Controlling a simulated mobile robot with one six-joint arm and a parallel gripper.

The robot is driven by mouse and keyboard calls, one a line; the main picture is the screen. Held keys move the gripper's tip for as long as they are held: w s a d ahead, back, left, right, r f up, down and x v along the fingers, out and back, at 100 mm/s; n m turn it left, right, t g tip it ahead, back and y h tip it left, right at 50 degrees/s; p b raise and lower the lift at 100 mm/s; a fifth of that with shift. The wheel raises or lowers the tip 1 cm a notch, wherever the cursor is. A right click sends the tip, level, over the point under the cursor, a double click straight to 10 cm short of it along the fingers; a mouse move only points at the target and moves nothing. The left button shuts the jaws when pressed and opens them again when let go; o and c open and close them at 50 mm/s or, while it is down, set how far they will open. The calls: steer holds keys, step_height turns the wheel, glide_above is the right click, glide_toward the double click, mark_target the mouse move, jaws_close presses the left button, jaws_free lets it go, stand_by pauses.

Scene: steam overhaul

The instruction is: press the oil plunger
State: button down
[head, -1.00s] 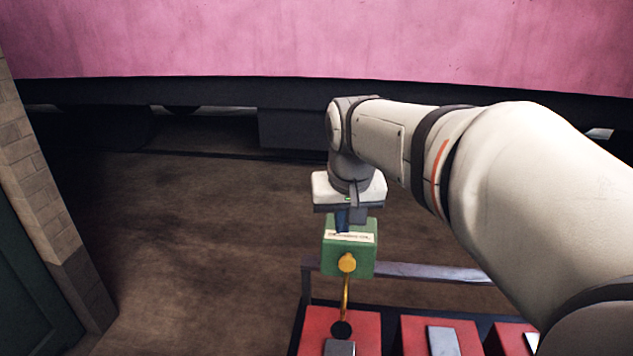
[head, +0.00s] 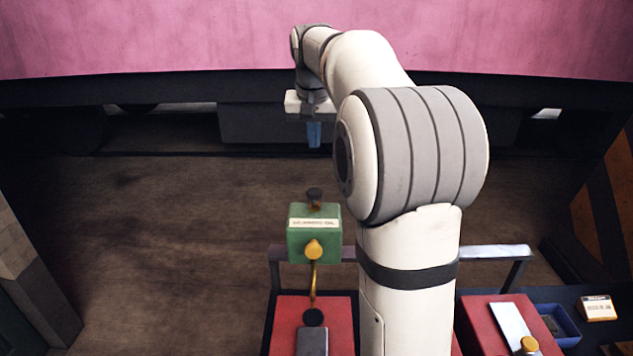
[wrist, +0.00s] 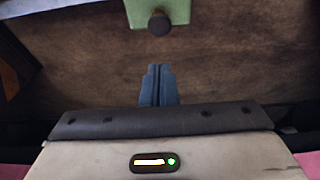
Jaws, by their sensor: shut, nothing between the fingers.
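The green oil box (head: 314,247) has a white label, a brass fitting on its front and a thin brass pipe running down from it. The dark plunger knob (head: 314,194) stands up on top of the box. In the wrist view the box (wrist: 178,12) is at the top edge, with the dark round knob (wrist: 159,24) on its near side. My gripper (head: 314,136) is beyond and above the box in the head view, apart from the knob. In the wrist view my gripper's blue fingers (wrist: 158,72) are together and empty, pointing toward the knob without touching it.
A grey rail (head: 497,252) runs beside the box. Red blocks (head: 338,311) with metal pieces lie on the bench below. A blue tray (head: 566,329) and a small labelled box (head: 598,308) sit at the lower right. A pink-sided vehicle (head: 150,38) spans the back; the brown floor between is clear.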

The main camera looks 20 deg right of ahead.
mark_target(315, 193)
steer(key=x, duration=0.4)
steer(key=p+x, duration=0.1)
steer(key=x, duration=0.4)
steer(key=s+x, duration=0.1)
steer(key=x, duration=0.3)
steer(key=shift+w+a+f+p, duration=0.1)
steer(key=shift+f+p, duration=0.25)
steer(key=shift+f, duration=0.05)
step_height(315, 193, down, 3)
steer(key=shift+b, duration=1.15)
